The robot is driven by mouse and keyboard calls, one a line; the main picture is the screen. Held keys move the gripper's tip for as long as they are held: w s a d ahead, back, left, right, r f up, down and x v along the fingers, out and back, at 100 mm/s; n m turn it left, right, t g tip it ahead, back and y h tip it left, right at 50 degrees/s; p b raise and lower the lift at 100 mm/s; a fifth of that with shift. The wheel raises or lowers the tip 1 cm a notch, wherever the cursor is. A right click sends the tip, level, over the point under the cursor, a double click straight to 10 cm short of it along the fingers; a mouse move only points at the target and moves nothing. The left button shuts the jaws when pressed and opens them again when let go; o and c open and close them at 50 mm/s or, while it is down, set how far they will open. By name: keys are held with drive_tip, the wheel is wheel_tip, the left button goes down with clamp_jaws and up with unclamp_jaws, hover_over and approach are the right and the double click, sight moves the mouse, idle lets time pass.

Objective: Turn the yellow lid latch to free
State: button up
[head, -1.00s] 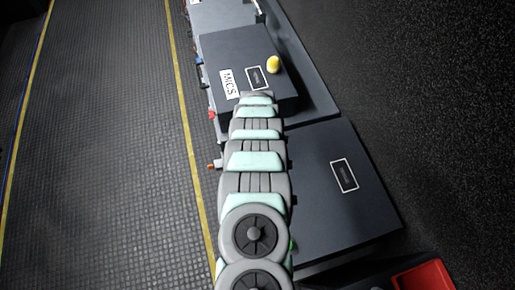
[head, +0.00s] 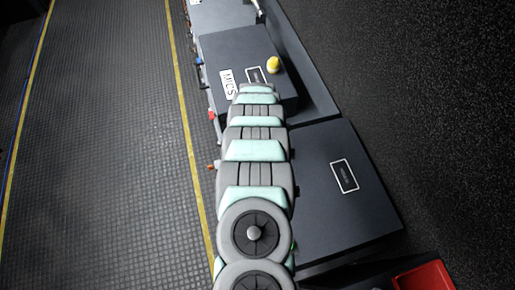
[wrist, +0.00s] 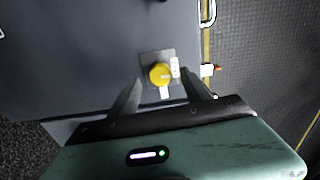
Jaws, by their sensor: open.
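A small pale mark on the latch points right, towards a white label (wrist: 175,67). Another white label (wrist: 164,92) is below it. My gripper (wrist: 162,80) is open, with its fingers apart to the left and right of the latch; I cannot tell whether they touch it. In the head view my arm hides the gripper. A yellow knob (head: 274,65) shows on the case marked MICS (head: 222,50); I cannot tell whether it is the same latch.
A larger dark case (head: 330,215) with a framed label lies nearer in the head view. A red bin (head: 424,277) is at the bottom right.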

wheel_tip(320, 180, up, 8)
drive_tip(key=shift+r+b, duration=0.25)
drive_tip(key=shift+b, duration=0.15)
idle(0.6)
